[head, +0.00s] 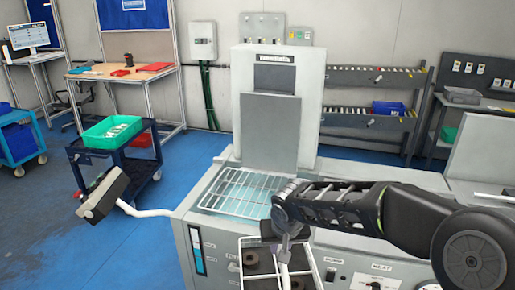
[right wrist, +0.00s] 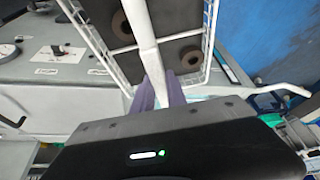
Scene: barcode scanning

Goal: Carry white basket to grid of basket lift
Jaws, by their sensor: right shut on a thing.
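The white basket (head: 241,268) is a wire basket at the bottom middle of the head view, its lower part cut off by the frame. It holds dark foam with brown ring parts. My right gripper (head: 286,236) is above it, shut on its white handle. In the right wrist view the fingers (right wrist: 158,93) close around the handle of the basket (right wrist: 211,38). The grid of the basket lift (head: 240,192) is a white wire rack over a pale blue-green opening, just behind and left of the gripper. It is empty. My left gripper is not in view.
The tall lift housing (head: 270,140) rises behind the grid. A control box (head: 107,192) on a bent white arm sticks out left of the machine. A dark trolley (head: 78,147) with a green crate (head: 111,132) stands further left. Blue floor lies between.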

